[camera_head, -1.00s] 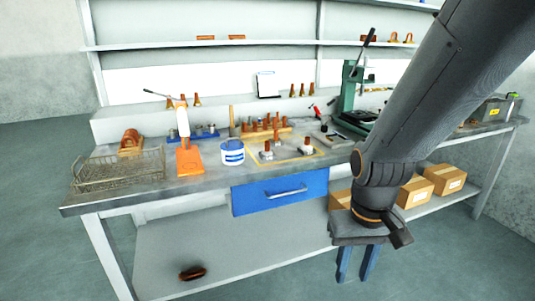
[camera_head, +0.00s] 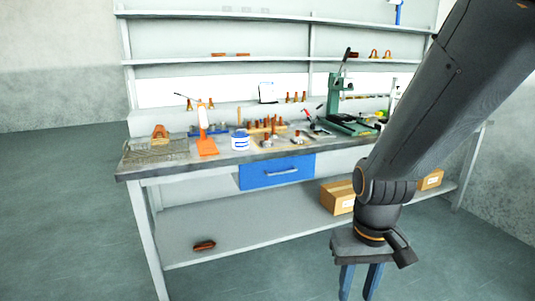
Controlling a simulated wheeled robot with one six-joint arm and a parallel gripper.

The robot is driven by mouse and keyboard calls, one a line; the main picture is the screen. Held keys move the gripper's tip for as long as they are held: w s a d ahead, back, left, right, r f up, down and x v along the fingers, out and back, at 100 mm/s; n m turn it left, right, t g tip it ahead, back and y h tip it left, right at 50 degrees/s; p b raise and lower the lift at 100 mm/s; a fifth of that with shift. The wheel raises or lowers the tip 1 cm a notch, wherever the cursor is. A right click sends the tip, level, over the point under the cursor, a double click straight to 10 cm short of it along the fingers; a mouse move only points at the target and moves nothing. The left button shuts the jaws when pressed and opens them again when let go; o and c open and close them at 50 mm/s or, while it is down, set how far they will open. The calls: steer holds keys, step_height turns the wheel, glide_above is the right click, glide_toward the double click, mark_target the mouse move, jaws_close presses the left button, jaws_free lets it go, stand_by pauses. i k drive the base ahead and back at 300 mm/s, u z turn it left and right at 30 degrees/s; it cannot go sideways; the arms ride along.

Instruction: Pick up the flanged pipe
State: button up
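A reddish-brown, roughly cylindrical piece (camera_head: 204,246) lies on its side on the workbench's lower shelf, towards the left. It looks like a short pipe, but it is too small to make out flanges clearly. Another copper-coloured piece (camera_head: 160,132) stands at the back of the wire basket on the bench top; its shape is unclear. My gripper (camera_head: 358,284) hangs pointing down at the lower right, in front of the bench. Its two blue fingers are apart with nothing between them. It is well to the right of both pieces.
The workbench (camera_head: 235,213) has a blue drawer (camera_head: 277,172). Cardboard boxes (camera_head: 338,197) stand on the right of the lower shelf. A white-and-blue tub (camera_head: 240,141), an orange stand (camera_head: 206,147) and a green press (camera_head: 335,103) crowd the top. The floor in front is clear.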

mark_target(266, 143)
steer(key=u, duration=1.25)
steer(key=i, duration=1.85)
steer(key=z, duration=0.5)
